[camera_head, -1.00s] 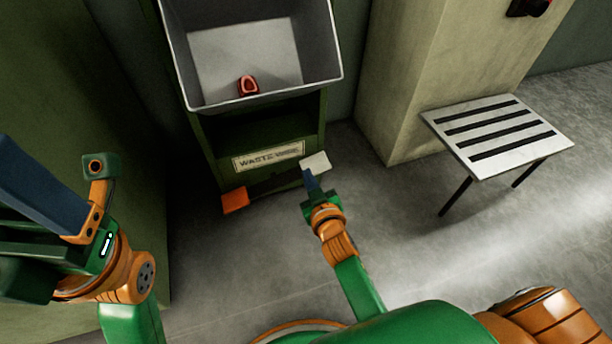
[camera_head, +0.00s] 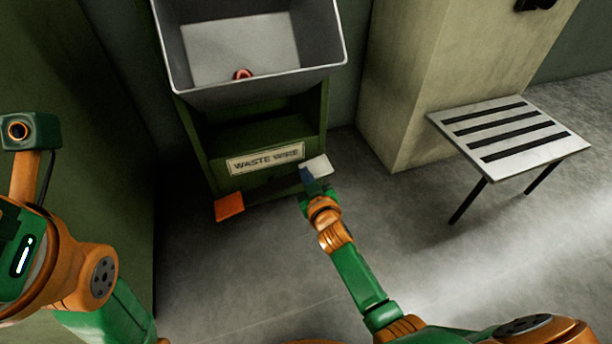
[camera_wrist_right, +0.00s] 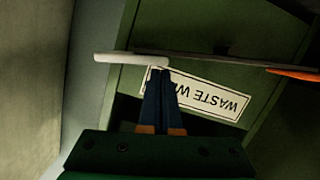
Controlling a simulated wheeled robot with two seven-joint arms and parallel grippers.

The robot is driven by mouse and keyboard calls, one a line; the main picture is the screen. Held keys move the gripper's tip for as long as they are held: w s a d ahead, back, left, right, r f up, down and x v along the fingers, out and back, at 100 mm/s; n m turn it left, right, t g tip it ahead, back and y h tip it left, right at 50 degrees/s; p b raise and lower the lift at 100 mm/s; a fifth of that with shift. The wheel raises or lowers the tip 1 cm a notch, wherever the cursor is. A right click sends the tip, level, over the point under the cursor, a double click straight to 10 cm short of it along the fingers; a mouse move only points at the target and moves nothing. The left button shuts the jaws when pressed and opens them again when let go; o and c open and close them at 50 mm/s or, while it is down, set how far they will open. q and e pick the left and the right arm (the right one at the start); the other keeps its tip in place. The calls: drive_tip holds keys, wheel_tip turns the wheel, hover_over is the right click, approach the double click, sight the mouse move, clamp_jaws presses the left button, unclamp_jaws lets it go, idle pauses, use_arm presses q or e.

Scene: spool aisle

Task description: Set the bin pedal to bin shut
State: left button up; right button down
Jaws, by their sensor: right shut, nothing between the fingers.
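The bin is a grey hopper (camera_head: 255,86) in a green cabinet with a "WASTE WIRE" label (camera_head: 265,159). Its pedal is a bar low at the front, with an orange pad (camera_head: 229,206) at the left end and a white pad (camera_head: 317,166) at the right end. My right gripper (camera_head: 308,177) is shut and empty, its blue tips at the white pad. In the right wrist view the tips (camera_wrist_right: 160,74) overlap the edge of the white pad (camera_wrist_right: 125,58); the orange pad (camera_wrist_right: 292,72) is at the right. My left gripper's fingers are out of view.
A red piece (camera_head: 242,74) lies in the hopper, partly hidden by the front wall. A slatted metal bench (camera_head: 510,135) stands at the right beside a pale pillar (camera_head: 440,80). The floor between the bin and the bench is clear.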

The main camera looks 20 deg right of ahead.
drive_tip(key=shift+d, duration=0.1)
drive_tip(key=shift+d+f+m, duration=0.15)
drive_tip(key=shift+f+m, duration=0.1)
drive_tip(key=shift+m, duration=0.05)
drive_tip(key=shift+d+f, duration=0.1)
drive_tip(key=shift+f, duration=0.1)
drive_tip(key=shift+m, duration=0.3)
drive_tip(key=shift+d+f+m+y, duration=0.25)
drive_tip(key=shift+f+m+y, duration=0.05)
drive_tip(key=shift+f+m, duration=0.35)
drive_tip(key=shift+d+f+m+y, duration=0.3)
drive_tip(key=shift+f+m, duration=0.25)
drive_tip(key=shift+f, duration=0.25)
drive_tip(key=shift+d+f+m+y, duration=0.25)
drive_tip(key=shift+f+m+y, duration=0.05)
drive_tip(key=shift+f+m, duration=0.35)
